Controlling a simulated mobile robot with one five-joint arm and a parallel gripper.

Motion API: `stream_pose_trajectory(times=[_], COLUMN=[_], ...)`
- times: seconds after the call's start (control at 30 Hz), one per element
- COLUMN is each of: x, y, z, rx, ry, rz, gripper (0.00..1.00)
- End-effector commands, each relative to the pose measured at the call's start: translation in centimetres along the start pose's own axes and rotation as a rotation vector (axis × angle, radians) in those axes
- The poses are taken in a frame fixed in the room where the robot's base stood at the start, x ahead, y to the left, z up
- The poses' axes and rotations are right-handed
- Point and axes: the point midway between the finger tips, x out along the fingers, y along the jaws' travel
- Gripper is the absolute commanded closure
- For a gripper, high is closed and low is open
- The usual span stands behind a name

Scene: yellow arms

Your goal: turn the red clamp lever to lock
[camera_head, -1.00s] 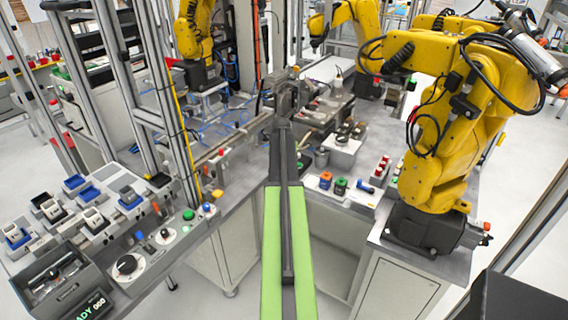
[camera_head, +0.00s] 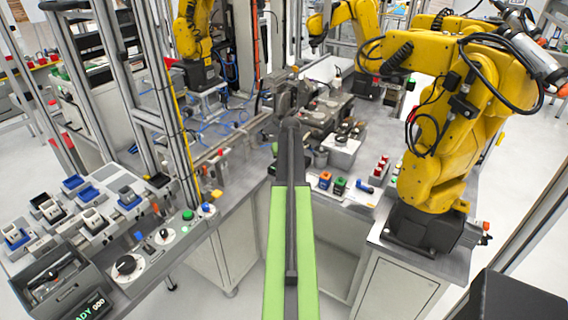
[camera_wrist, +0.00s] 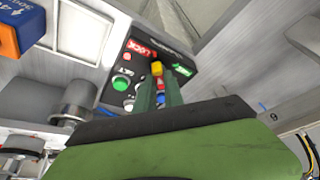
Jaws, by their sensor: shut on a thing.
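In the wrist view, my gripper (camera_wrist: 160,92) has its two dark green fingers close together over a dark control panel (camera_wrist: 112,98). Between them is a small red piece (camera_wrist: 160,84), seemingly part of the red clamp lever, with a yellow end (camera_wrist: 157,68) beyond it and blue just below. Most of the lever is hidden by the fingers. A red LOCK label (camera_wrist: 138,48) is up and left of the fingers, and a green label (camera_wrist: 182,70) is to their right. In the head view my arm hides the lever, and the fingertips cannot be made out.
A green button (camera_wrist: 121,83) sits on the panel left of my fingers. A grey metal cylinder (camera_wrist: 78,100) stands further left. An orange and blue block (camera_wrist: 22,25) is at the upper left. In the head view, a large yellow robot arm (camera_head: 445,130) stands on the right.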

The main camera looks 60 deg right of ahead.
Motion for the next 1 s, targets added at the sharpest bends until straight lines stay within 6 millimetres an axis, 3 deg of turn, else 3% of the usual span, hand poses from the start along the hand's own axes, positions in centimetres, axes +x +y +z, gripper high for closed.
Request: stream_pose_trajectory(times=[0.13, 0.17, 0.3, 0.73, 0.87, 1.0], x=[0.0, 0.0, 0.0, -0.8, -2.6, -5.6], y=[0.0, 0.0, 0.0, -0.1, -0.1, -0.1], z=[0.1, 0.1, 0.1, -0.1, -0.2, -0.3], rx=[-0.002, -0.001, -0.001, -0.001, -0.001, 0.000], ry=[-0.002, -0.002, -0.002, -0.001, -0.001, -0.001], rz=[0.000, 0.000, 0.000, 0.000, 0.000, 0.000], gripper=[1.00, 0.85, 0.66, 0.65, 0.65, 0.65])
